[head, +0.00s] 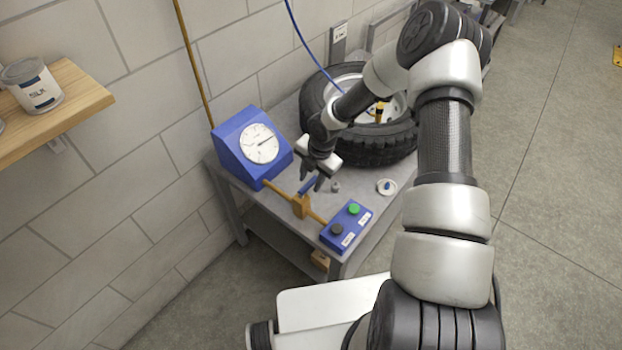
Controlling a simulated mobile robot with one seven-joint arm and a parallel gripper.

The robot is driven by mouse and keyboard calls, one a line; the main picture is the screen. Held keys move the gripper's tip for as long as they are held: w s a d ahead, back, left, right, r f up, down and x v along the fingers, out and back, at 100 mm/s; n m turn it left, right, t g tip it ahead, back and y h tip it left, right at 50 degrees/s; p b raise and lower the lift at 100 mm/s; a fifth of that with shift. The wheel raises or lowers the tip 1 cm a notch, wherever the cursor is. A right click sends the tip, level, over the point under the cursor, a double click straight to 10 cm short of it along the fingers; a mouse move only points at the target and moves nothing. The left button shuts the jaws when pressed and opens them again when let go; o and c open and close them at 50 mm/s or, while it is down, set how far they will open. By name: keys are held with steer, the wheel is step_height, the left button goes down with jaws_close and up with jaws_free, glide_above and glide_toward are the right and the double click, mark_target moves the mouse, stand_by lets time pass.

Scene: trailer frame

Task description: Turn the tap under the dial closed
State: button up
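The dial (259,143) is a white round gauge on a blue box at the left of a grey metal table. A brass pipe runs from under it toward a blue button box, with a brass tap body (301,206) on it. The tap's blue handle (307,186) shows just above the body and is partly hidden by my gripper. My gripper (312,186) points down at the handle, its dark fingers spread close to it. I cannot tell whether the fingers touch the handle.
A blue box (347,228) with a green and a dark button sits at the table's front corner. A tyre (366,150) lies behind my gripper. A small dish (387,187) is at the right. A wooden shelf (75,85) with a tin juts from the wall.

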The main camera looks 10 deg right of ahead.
step_height(320, 180, up, 17)
steer(key=s+d, duration=0.2)
steer(key=shift+s+d+p, duration=0.15)
steer(key=shift+s+p, duration=0.15)
steer(key=shift+p, duration=0.1)
steer(key=shift+r, duration=0.1)
